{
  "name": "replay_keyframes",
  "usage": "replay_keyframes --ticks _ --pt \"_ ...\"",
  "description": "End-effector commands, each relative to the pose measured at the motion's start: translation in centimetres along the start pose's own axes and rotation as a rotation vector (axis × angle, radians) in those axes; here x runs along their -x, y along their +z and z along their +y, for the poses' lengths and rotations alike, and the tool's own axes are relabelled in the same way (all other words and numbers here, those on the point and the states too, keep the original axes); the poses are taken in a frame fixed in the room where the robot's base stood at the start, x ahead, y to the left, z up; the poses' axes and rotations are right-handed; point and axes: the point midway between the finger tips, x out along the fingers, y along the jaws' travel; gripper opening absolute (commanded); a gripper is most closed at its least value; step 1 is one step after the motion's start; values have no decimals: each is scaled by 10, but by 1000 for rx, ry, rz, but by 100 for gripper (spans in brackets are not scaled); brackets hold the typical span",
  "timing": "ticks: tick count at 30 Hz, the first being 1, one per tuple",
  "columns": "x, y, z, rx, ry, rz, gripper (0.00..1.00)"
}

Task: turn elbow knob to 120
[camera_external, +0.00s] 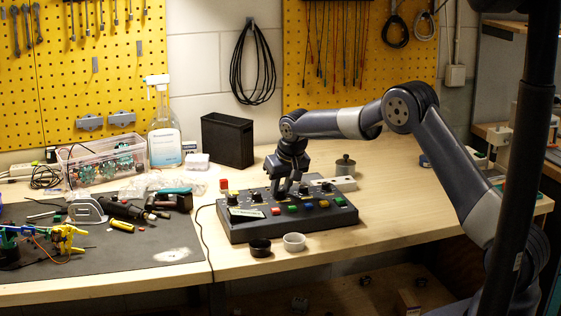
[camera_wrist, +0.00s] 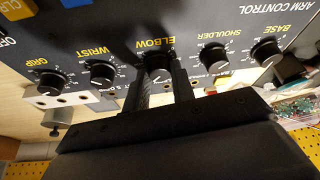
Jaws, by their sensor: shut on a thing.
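The dark control box (camera_external: 340,216) sits on the wooden bench, with a row of black knobs and several coloured buttons. In the wrist view the elbow knob (camera_wrist: 157,68) is under the yellow ELBOW label. My gripper (camera_wrist: 160,78) has one finger on each side of this knob and is shut on it. In the external view my gripper (camera_external: 281,191) points down onto the box, and it hides the elbow knob there. The knob's white pointer and scale are partly covered by the fingers, so I cannot read its setting.
The shoulder knob (camera_wrist: 216,57) and wrist knob (camera_wrist: 103,73) flank the fingers closely. The grip knob (camera_wrist: 50,79) and base knob (camera_wrist: 266,53) lie farther out. A dark cup (camera_external: 260,248) and light cup (camera_external: 294,242) stand before the box.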

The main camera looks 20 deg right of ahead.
Motion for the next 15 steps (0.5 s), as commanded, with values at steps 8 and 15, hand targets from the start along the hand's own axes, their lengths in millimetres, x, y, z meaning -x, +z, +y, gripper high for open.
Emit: replay_keyframes --ticks 8,15 --pt "1 0 0 3 -1 1 1" --pt "0 0 0 2 -1 0 37"
